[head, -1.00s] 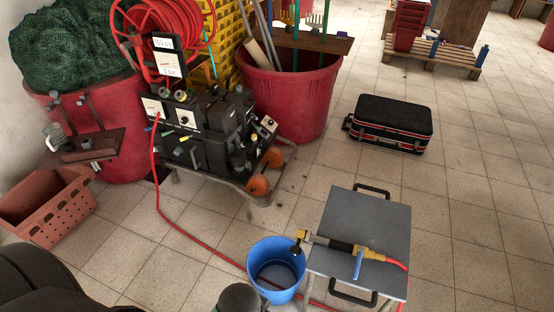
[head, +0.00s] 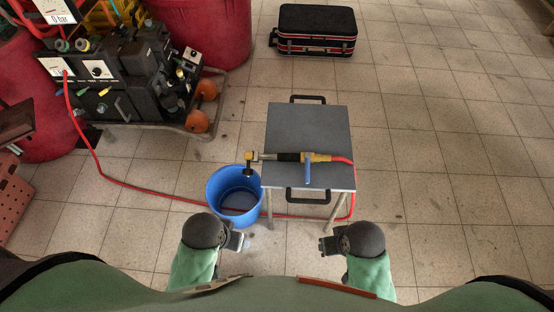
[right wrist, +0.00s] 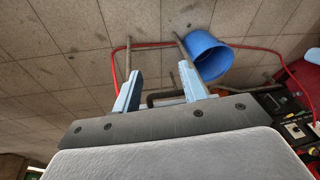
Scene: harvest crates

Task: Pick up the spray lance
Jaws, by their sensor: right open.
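The spray lance (head: 288,157) lies across the grey top of a small table (head: 310,122). It has a yellow-brass and black body and a blue handle pointing toward me. Its nozzle end overhangs the left edge above a blue bucket (head: 232,194). My left gripper (head: 240,241) is just in front of the bucket in the picture, apart from the lance; its jaws are too small to judge. My right gripper (head: 325,246) is in front of the table, open and empty. Its two pale blue fingers stand apart in the right wrist view (right wrist: 161,84), where I cannot see the lance.
A red hose (head: 140,187) runs from the lance's right end, down and across the floor to a black machine (head: 140,70) on a cart. The table has black handles (head: 308,194) front and back. A black case (head: 316,30) stands behind. The tiled floor at right is clear.

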